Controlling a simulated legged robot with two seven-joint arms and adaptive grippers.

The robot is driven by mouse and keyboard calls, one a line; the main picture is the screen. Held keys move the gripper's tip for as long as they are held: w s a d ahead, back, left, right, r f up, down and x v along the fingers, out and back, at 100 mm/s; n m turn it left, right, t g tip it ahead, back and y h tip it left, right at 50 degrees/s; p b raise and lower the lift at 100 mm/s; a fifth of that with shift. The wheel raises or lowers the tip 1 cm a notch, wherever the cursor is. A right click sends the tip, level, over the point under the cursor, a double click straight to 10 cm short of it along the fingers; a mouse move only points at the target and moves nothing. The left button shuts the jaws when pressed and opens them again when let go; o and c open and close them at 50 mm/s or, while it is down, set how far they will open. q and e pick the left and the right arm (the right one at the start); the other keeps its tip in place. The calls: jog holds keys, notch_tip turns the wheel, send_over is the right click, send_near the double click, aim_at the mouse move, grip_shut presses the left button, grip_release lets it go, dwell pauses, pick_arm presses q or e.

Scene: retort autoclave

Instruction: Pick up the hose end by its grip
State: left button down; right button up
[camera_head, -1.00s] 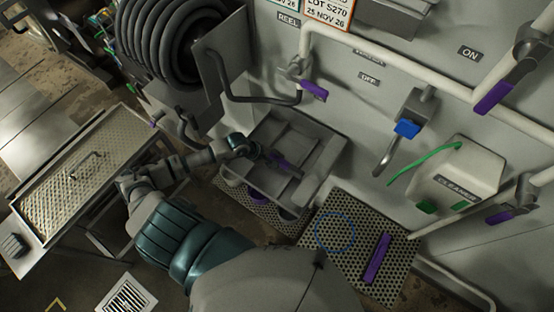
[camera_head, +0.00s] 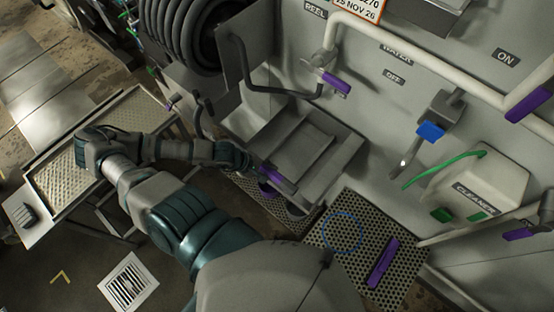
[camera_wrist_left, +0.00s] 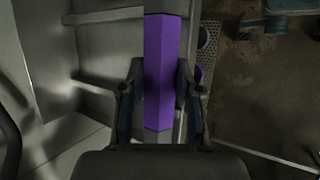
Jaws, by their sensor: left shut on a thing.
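The purple hose-end grip (camera_head: 271,175) is at the left front edge of a grey steel cradle on the wall. In the left wrist view the grip (camera_wrist_left: 161,70) is a purple faceted bar, standing lengthwise between my fingers. My left gripper (camera_head: 248,160) is shut on it; its fingers (camera_wrist_left: 158,88) lie on both sides of the bar. The head view does not show clearly whether the grip still touches the cradle. No hose can be made out leading from it. My right gripper is not in view.
A hose reel (camera_head: 185,35) hangs above the cradle. A purple bar (camera_head: 383,262) and a blue ring (camera_head: 342,231) are on a perforated platform (camera_head: 330,262). Pipes with purple valve handles (camera_head: 337,83) run along the wall. A perforated table (camera_head: 60,178) stands left.

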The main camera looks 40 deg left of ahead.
pick_arm(q)
jog(key=s+r+p, duration=0.4)
jog(key=r+p, duration=0.1)
jog(key=shift+r+p, duration=0.3)
jog(key=shift+p, duration=0.05)
dwell(0.4)
dwell(1.2)
